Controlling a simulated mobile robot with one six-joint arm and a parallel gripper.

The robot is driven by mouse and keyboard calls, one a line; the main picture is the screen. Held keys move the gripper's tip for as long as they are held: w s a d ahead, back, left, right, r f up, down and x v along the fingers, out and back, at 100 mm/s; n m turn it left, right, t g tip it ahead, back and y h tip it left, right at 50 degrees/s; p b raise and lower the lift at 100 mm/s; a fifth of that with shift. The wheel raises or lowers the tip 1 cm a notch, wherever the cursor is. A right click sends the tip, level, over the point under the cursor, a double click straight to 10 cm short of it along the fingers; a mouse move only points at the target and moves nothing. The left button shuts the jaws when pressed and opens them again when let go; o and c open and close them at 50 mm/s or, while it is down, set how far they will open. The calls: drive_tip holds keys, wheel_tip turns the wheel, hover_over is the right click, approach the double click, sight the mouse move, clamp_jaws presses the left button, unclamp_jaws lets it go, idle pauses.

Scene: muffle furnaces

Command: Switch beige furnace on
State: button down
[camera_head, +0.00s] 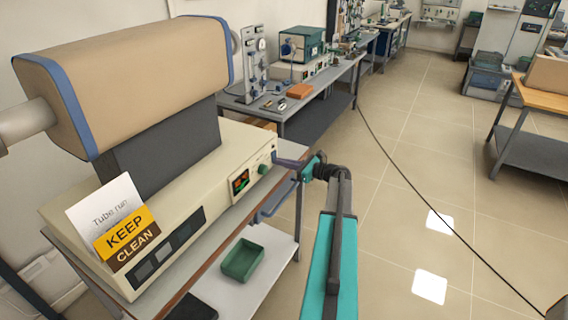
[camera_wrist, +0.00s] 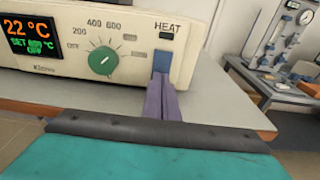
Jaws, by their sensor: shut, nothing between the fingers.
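The beige furnace (camera_head: 130,80) is a tube furnace on a cream control base, at the left in the head view. Its front panel (camera_wrist: 130,48) fills the upper part of the wrist view. A display (camera_wrist: 31,35) reads 22 °C, with a set line and OFF below. A green dial (camera_wrist: 102,60) sits beside it. At the right is a HEAT label with a small dark lamp (camera_wrist: 166,37) and a blue switch (camera_wrist: 162,60) below. My gripper (camera_wrist: 161,82) is shut and empty, its purple fingertips at the switch's lower end; contact is unclear. It also shows in the head view (camera_head: 283,161).
A "Keep clean" sign (camera_head: 124,240) and a paper stand on the furnace base. A green tray (camera_head: 243,261) lies on the shelf below. Another bench (camera_head: 330,90) with instruments stands behind. The floor at right is open, crossed by a black cable (camera_head: 400,170).

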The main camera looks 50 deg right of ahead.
drive_tip(key=shift+w+a+f+b, duration=0.25)
drive_tip(key=shift+w+f+b, duration=0.1)
drive_tip(key=shift+w+b, duration=0.25)
drive_tip(key=shift+s, duration=0.1)
drive_tip(key=shift+f, duration=0.1)
drive_tip(key=shift+s, duration=0.1)
drive_tip(key=shift+s+d+f, duration=0.1)
drive_tip(key=shift+s+f, duration=0.1)
drive_tip(key=shift+s, duration=0.2)
drive_tip(key=f+b+v, duration=0.1)
drive_tip(key=b+v, duration=0.2)
drive_tip(key=v, duration=1)
drive_tip(key=shift+s+d+f, duration=0.25)
drive_tip(key=shift+s+f, duration=0.1)
drive_tip(key=shift+f, duration=0.3)
